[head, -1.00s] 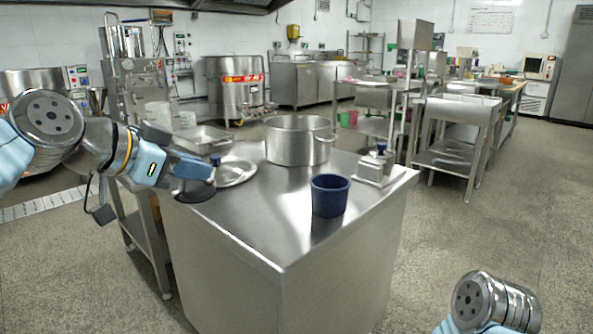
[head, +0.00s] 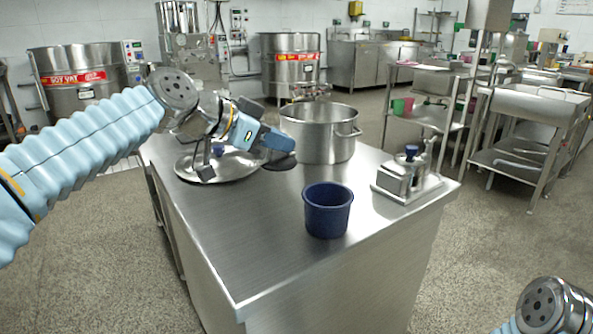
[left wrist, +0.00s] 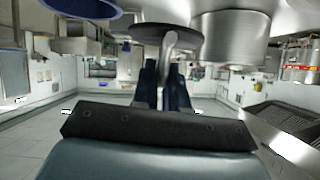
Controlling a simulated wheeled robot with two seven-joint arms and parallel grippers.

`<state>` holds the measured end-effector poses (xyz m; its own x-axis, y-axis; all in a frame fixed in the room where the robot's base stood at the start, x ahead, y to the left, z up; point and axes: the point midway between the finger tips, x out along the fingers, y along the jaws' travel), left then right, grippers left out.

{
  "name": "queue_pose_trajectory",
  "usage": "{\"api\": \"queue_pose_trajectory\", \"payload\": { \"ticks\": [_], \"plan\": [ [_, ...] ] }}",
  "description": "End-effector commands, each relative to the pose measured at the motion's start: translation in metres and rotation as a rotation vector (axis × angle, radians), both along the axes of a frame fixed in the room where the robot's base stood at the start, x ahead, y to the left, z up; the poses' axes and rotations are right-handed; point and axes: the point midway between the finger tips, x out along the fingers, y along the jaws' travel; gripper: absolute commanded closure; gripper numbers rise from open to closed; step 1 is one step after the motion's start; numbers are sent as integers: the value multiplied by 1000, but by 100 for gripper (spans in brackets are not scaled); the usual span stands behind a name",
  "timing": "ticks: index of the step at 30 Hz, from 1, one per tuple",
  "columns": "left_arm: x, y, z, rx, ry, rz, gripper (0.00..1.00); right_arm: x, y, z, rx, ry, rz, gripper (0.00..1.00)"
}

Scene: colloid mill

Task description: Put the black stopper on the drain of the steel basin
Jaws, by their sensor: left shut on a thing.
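The black stopper (head: 282,161) is a flat dark disc held at the tips of my left gripper (head: 268,142), near the round steel pot. In the left wrist view, the stopper (left wrist: 166,33) and its pale stem show at the two fingers of my left gripper (left wrist: 165,75). The gripper is shut on it. The disc appears close above the worktop; I cannot tell whether it touches. My right gripper is out of view.
The steel table (head: 265,225) has clear room at its front left.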

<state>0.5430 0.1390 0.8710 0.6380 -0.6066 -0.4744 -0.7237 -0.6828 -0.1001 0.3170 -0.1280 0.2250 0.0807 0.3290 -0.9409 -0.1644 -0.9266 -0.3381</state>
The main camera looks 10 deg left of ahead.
Motion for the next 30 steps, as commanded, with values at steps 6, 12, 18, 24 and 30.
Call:
{"api": "queue_pose_trajectory", "payload": {
  "ticks": [6,12,18,24,30],
  "plan": [
    [49,-9,-41,-1,4,1,100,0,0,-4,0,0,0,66],
    [66,-12,-60,-1,-1,0,100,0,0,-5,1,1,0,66],
    [77,-14,-77,0,1,1,100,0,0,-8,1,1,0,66],
    [76,-14,-103,-1,-1,0,100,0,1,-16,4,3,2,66],
    [76,-14,-102,1,-1,0,81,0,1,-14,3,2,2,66]
  ]
}}
